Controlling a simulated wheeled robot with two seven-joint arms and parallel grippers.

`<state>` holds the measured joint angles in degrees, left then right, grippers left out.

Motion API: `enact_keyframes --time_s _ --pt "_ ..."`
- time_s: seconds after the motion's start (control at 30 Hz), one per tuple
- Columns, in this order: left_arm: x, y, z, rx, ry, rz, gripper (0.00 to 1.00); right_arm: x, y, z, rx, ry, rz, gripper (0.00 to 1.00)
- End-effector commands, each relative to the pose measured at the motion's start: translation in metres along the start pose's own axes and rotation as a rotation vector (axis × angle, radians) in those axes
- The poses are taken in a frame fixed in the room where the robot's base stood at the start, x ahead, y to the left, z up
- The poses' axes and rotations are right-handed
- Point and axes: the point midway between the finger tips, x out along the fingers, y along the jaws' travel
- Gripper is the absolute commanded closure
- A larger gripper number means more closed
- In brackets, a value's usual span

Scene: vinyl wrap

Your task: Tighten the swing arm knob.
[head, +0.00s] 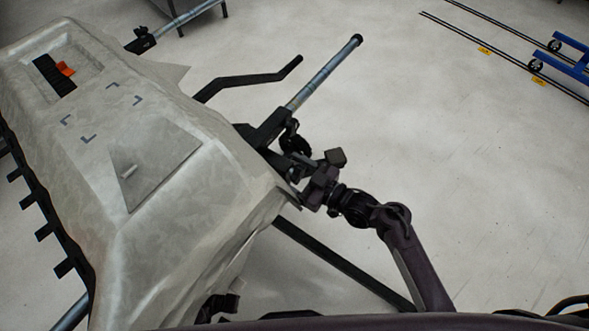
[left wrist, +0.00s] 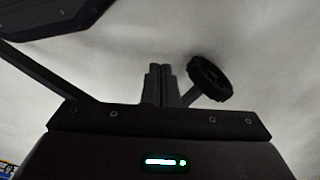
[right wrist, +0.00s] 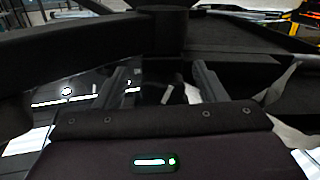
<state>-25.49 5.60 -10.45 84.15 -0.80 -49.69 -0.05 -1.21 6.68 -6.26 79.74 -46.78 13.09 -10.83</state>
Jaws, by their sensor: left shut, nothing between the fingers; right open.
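A black ribbed round knob (left wrist: 209,79) on a short stem shows in the left wrist view, right of the fingertips of my left gripper (left wrist: 161,70). That gripper is shut and empty, apart from the knob. In the head view, my right gripper (head: 304,168) is beside the dark bracket (head: 268,128) at the end of the covered frame, close to a dark round part (head: 295,143). In the right wrist view, my right gripper (right wrist: 165,72) has its fingers spread below a thick black beam (right wrist: 90,38). I cannot tell whether it touches anything.
A grey camouflage-wrapped panel (head: 150,235) fills the left of the head view. A steel tube (head: 325,72) and a bent black bar (head: 245,82) stick out from the frame. Floor rails and a blue cart (head: 570,65) are far right. The floor between is clear.

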Motion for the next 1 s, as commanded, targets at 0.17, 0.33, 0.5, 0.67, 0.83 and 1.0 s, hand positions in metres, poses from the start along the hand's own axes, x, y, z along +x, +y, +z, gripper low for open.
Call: enact_keyframes --time_s 0.17,0.33,0.5,0.67,0.83,1.0 --pt "0.000 -0.001 0.000 0.000 0.000 0.000 1.00 0.000 0.000 0.000 0.000 -0.001 0.000 0.35" --pt "0.000 -0.001 0.001 -0.001 -0.001 0.000 1.00 0.000 0.000 0.000 0.000 -0.001 0.001 0.54" --pt "0.000 -0.001 0.002 -0.001 -0.002 0.000 1.00 0.000 0.001 0.000 0.000 -0.001 0.002 0.76" --pt "0.000 -0.002 0.003 -0.003 0.000 -0.001 1.00 0.000 0.001 -0.001 0.019 -0.001 0.003 0.79" --pt "0.018 -0.009 0.022 -0.014 0.011 -0.002 1.00 -0.001 0.002 -0.001 0.095 -0.002 0.004 0.79" --pt "0.024 -0.010 0.024 -0.015 0.016 -0.005 1.00 -0.001 0.002 0.000 0.124 -0.001 0.005 0.79"
